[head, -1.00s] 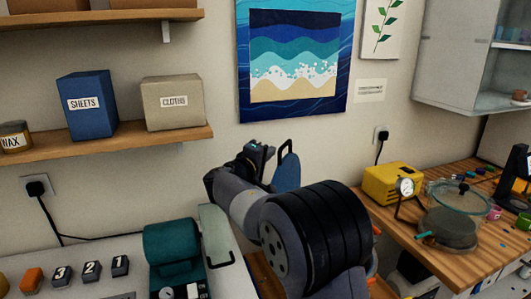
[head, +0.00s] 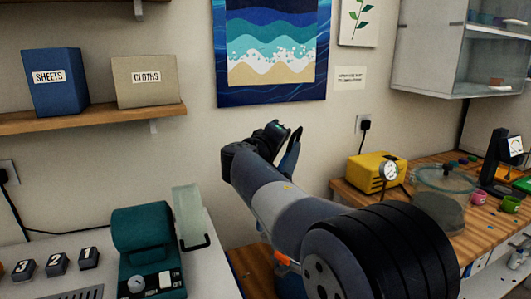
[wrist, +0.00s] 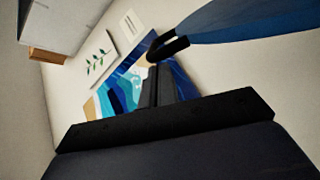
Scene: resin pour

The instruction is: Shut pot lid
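A grey pot (head: 437,213) stands on the wooden bench at the right in the head view. A clear glass lid (head: 455,181) with a pale teal rim lies over its top. I cannot tell whether it is fully seated. My gripper (head: 285,137) is raised in front of the wall, well to the left of the pot and apart from it. A blue, paddle-like shape with a dark edge (head: 292,155) shows at the gripper, and it also shows in the wrist view (wrist: 255,22). I cannot tell whether it is held or part of the gripper. The pot is outside the wrist view.
A yellow unit (head: 372,174) and a round gauge (head: 389,171) stand left of the pot. A black stand (head: 500,160) and small coloured cups (head: 510,203) are to its right. A teal machine (head: 145,245) with a pale upright panel (head: 189,213) sits at the left.

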